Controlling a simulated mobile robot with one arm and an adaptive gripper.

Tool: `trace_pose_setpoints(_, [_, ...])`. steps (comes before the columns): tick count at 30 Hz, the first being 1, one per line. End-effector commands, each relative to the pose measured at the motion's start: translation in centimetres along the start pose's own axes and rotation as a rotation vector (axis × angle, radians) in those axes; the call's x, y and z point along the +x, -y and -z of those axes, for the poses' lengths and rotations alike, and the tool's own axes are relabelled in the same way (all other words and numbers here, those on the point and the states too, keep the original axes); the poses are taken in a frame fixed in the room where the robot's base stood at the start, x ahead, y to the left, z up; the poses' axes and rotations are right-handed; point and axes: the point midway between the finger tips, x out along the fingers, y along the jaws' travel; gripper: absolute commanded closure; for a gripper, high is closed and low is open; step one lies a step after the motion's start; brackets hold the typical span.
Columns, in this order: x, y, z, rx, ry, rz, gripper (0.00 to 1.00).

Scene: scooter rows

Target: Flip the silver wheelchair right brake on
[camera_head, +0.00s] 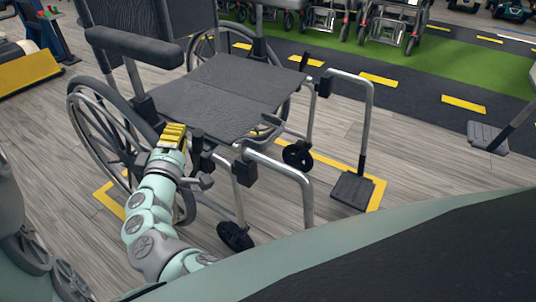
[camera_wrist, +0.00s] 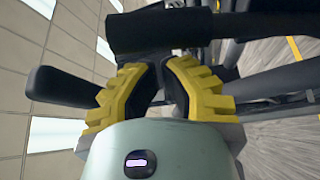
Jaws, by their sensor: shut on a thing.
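The silver wheelchair (camera_head: 215,95) stands in the middle of the head view, with a black seat, black armrests and silver front tubes. Its near large wheel (camera_head: 95,125) is at the left. My gripper (camera_head: 173,133), with yellow fingers, is between that wheel and the near front corner of the seat. In the wrist view my gripper (camera_wrist: 157,75) is closed around a dark piece, which seems to be the right brake lever. The fingers and shadow hide most of it, so its position cannot be told. A black padded bar crosses just beyond the fingertips.
A footrest (camera_head: 352,190) and a front caster (camera_head: 235,236) stand to the right of my arm. The armrest (camera_head: 135,46) is above and behind my gripper. More wheelchairs (camera_head: 395,22) line the back. The wooden floor at right is mostly clear.

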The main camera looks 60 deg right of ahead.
Motion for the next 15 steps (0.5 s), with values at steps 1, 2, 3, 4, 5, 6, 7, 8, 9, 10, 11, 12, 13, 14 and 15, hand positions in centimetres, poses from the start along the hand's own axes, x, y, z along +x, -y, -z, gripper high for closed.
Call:
trace_pose_setpoints(1, [-0.18,0.15,-0.48,0.006,0.002,-0.005,1.00])
trace_pose_setpoints(2, [-0.26,0.04,-0.59,0.006,0.002,-0.003,1.00])
trace_pose_setpoints(3, [-0.35,-0.12,-0.68,0.006,0.001,-0.004,1.00])
trace_pose_setpoints(4, [-0.41,-0.21,-0.74,0.006,0.000,-0.004,1.00])
trace_pose_setpoints(5, [-0.47,-0.26,-0.82,0.006,-0.001,-0.003,1.00])
trace_pose_setpoints(6, [-0.54,-0.30,-0.95,0.006,-0.001,-0.003,1.00])
trace_pose_setpoints(7, [-0.58,-0.34,-1.05,0.005,0.000,-0.003,1.00])
trace_pose_setpoints(8, [-0.62,-0.35,-1.14,0.005,0.000,-0.002,1.00])
trace_pose_setpoints(9, [-0.67,-0.36,-1.23,0.004,0.001,-0.002,1.00])
trace_pose_setpoints(10, [-0.71,-0.37,-1.28,0.004,0.001,-0.002,1.00])
trace_pose_setpoints(11, [-0.73,-0.37,-1.33,0.004,0.001,-0.001,1.00])
trace_pose_setpoints(12, [-0.75,-0.38,-1.37,0.004,0.001,-0.001,1.00])
trace_pose_setpoints(13, [-0.76,-0.39,-1.40,0.004,0.001,-0.001,1.00])
trace_pose_setpoints(14, [-0.77,-0.39,-1.41,0.004,0.001,-0.001,1.00])
trace_pose_setpoints(15, [-0.78,-0.40,-1.43,0.004,0.001,-0.001,1.00])
